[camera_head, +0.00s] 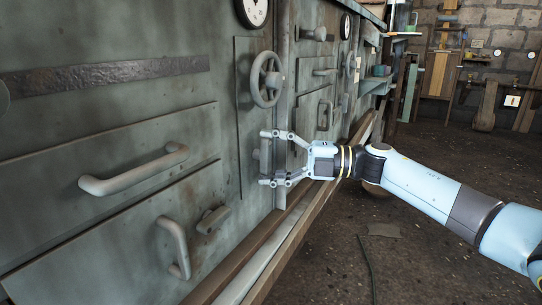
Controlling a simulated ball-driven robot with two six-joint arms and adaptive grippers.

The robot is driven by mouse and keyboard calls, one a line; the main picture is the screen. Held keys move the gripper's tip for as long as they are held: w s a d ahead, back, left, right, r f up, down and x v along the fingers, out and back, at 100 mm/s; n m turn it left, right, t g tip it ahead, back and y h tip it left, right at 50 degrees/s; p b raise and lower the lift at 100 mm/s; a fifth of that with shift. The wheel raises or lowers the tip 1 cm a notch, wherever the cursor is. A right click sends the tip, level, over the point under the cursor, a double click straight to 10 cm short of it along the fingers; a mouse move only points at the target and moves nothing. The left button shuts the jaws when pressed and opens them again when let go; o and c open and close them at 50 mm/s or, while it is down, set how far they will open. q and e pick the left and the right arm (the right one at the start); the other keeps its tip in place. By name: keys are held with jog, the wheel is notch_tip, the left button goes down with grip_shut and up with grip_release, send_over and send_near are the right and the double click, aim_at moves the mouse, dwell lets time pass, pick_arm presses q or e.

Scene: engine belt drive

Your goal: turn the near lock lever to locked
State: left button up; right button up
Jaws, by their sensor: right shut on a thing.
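A grey machine front (110,140) fills the left side of the camera_head view. My right gripper (268,158), pale blue and grey, is in front of it, below a round handwheel (267,79). Its two fingers, one above the other, are around a short upright grey lever or handle (263,155) on a narrow panel. They are shut on it, though the contact points are hard to see. A small stubby lever (212,220) sits lower left, apart from the gripper. No label shows which one is the near lock lever. My left gripper is out of view.
A long bar handle (135,171) and a curved handle (176,248) stick out from the front at left. More handles and a second wheel (350,65) are farther along. A wooden ledge (240,262) runs along the base. The dark floor (430,240) at right is open.

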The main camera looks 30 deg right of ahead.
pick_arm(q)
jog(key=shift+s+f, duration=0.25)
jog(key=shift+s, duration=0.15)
pick_arm(e)
jog(key=shift+f+n, duration=0.1)
jog(key=shift+n, duration=0.2)
jog(key=o, duration=1)
jog(key=shift+c, duration=0.2)
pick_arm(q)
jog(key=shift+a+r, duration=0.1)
pick_arm(e)
jog(key=shift+o, duration=1.1)
jog(key=v, duration=1.2)
